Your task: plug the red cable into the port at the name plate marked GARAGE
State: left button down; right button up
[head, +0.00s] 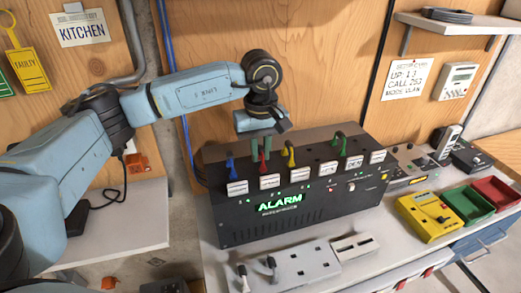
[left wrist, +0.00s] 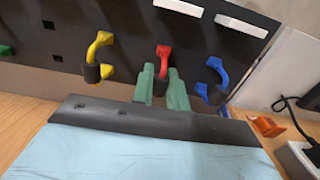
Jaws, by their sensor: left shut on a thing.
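The black ALARM panel (head: 290,215) stands on the bench, with a row of white name plates along its top front edge. Most plates are too small to read; one towards the right seems to say DEN (head: 354,163). I cannot make out GARAGE. The red cable (head: 262,169) stands behind the second plate from the left (head: 270,182). My left gripper (head: 260,150) reaches down over it, its green fingers shut on it. In the left wrist view, the fingers (left wrist: 161,76) stand either side of the red cable (left wrist: 163,52). Its lower end is hidden. My right gripper is out of view.
Close beside it are a blue cable (head: 230,170) and a yellow cable (head: 291,157). A green cable (head: 340,143) stands further right. A white socket strip (head: 300,268) lies in front. A yellow meter (head: 428,217) and green tray (head: 467,204) are at right.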

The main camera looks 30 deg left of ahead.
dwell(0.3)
pick_arm(q)
jog(key=c, duration=0.9)
grip_release()
jog(key=shift+r+p, duration=2.15)
jog(key=shift+r, duration=1.6)
jog(key=shift+s+f, duration=0.1)
